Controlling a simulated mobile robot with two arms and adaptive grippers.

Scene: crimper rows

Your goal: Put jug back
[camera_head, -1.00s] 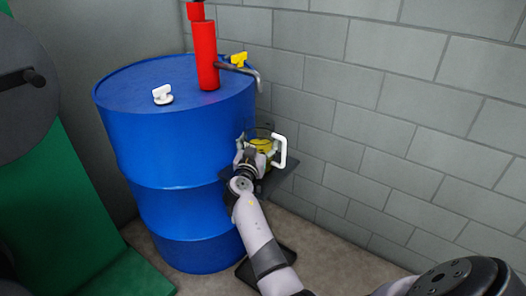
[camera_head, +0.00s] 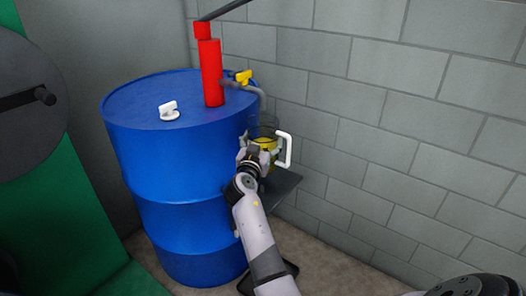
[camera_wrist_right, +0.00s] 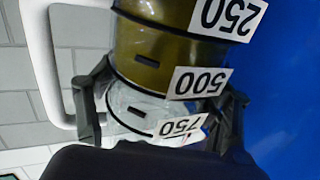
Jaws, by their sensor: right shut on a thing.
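The clear jug (camera_head: 266,144) with yellow liquid and a white handle is at the right side of the blue drum, below the bent spout, in the head view. My right gripper (camera_head: 252,153) is shut around the jug, with a finger on each side in the right wrist view (camera_wrist_right: 165,105). The jug appears above the dark shelf (camera_head: 286,184); its underside is hidden. My left gripper is out of view.
The blue drum (camera_head: 175,165) carries a red pump (camera_head: 211,72), a yellow valve handle (camera_head: 244,76) and a white cap (camera_head: 169,110). A grey block wall (camera_head: 400,130) stands close on the right. A dark tray (camera_head: 290,270) lies on the floor. A green object (camera_head: 75,210) is at left.

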